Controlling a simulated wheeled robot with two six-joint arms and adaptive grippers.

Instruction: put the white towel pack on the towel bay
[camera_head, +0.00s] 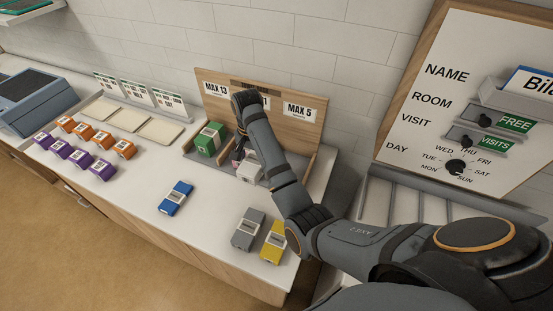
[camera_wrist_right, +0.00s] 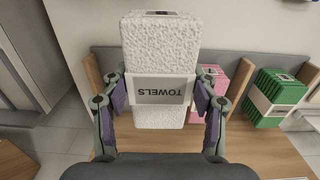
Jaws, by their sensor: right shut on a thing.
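The white towel pack (camera_wrist_right: 160,50) has a rough white surface and a grey band reading TOWELS. My right gripper (camera_wrist_right: 160,108) is shut on it, one finger on each side of the band. In the head view the pack (camera_head: 250,172) shows partly behind my right forearm, at the front of the wooden bay rack (camera_head: 313,84). My right gripper (camera_head: 240,150) is mostly hidden by the arm there. The rack's signs read MAX 13 and MAX 5; a middle one is mostly covered. Whether the pack touches the bay floor I cannot tell. My left gripper is not in view.
A green pack (camera_head: 210,138) stands in the rack's left part, and a pink pack (camera_wrist_right: 211,88) is beside the white one. Blue (camera_head: 176,197), grey (camera_head: 248,229) and yellow (camera_head: 273,242) packs lie on the counter in front. Orange and purple packs are at the left.

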